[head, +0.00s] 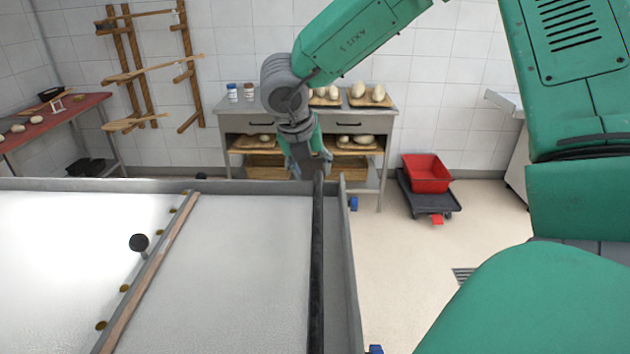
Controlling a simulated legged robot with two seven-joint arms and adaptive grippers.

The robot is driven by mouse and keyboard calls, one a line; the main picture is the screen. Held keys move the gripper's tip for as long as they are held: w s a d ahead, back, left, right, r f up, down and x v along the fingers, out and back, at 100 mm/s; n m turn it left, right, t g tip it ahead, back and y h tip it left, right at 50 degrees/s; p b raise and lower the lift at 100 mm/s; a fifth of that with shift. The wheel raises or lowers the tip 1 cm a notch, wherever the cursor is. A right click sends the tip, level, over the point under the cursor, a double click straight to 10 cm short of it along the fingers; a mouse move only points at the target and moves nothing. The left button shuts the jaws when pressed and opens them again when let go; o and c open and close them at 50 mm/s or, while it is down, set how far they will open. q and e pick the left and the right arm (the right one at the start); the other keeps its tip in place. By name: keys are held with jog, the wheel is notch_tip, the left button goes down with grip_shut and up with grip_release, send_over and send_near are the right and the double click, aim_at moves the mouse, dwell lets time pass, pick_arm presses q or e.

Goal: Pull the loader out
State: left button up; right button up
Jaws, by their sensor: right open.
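The loader (255,250) fills the lower left of the head view, a wide pale bed with a grey metal rim. A wooden strip (150,270) crosses the bed at a slant. A long black bar (318,265) runs along the bed's right side, just inside the rim. My right gripper (308,172) is open at the far end of the black bar, pointing down. I cannot tell whether its fingers touch or straddle the bar. My left gripper is not in view.
A grey table (308,108) with dough on boards stands at the back wall. A red bin (427,173) sits on a dark dolly (430,200) to the right. A red-topped table (60,122) is at the far left. Floor right of the loader is mostly clear.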

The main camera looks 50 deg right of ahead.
jog(key=shift+v, duration=1.25)
